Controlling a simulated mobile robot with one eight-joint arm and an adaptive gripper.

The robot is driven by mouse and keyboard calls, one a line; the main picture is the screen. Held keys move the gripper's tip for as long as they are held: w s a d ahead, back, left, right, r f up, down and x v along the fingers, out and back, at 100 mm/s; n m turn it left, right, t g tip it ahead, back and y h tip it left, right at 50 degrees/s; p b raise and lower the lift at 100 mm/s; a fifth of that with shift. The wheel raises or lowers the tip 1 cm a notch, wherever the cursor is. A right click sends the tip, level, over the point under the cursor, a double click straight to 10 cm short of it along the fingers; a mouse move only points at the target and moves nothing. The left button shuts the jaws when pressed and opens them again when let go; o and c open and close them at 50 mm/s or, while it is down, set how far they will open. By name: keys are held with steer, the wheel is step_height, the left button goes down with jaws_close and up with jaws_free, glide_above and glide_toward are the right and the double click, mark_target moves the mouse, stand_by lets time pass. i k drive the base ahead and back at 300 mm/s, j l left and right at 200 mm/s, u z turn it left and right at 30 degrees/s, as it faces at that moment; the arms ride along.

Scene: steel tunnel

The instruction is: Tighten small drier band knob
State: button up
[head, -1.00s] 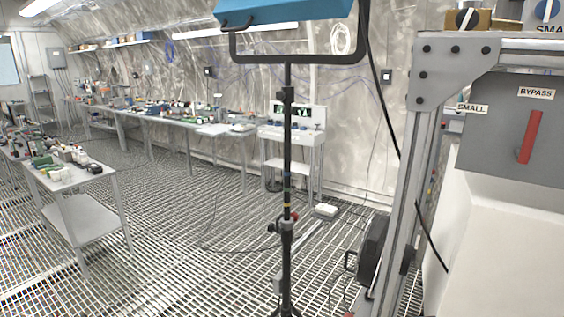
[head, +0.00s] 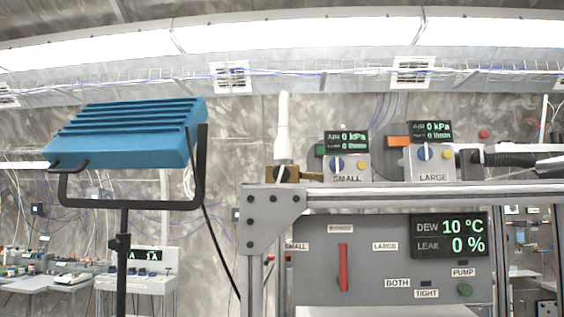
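A grey box labelled SMALL (head: 346,169) sits on the steel frame's top rail. It carries a round blue knob (head: 337,163) and a yellow button (head: 362,163), with a readout (head: 347,141) of 0 kPa above. Left of it is a brass block (head: 283,174) with a black-and-white handle, below an upright white tube (head: 283,125). I cannot tell which part, if any, is the small drier's band knob. My gripper is not in view.
The grey panel (head: 315,262) below has a red lever (head: 343,267), a TIGHT label (head: 427,294), a green PUMP button (head: 464,290) and a display (head: 449,236) reading dew 10 °C, leak 0 %. A LARGE box (head: 431,166) stands right. A blue lamp (head: 125,135) on a stand is at left.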

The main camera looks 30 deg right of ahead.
mark_target(281, 174)
steer(key=i+z, duration=0.15)
steer(key=z, duration=0.25)
steer(key=i+z, duration=0.1)
steer(key=z, duration=0.25)
steer(key=i+z, duration=0.15)
steer(key=z, duration=0.25)
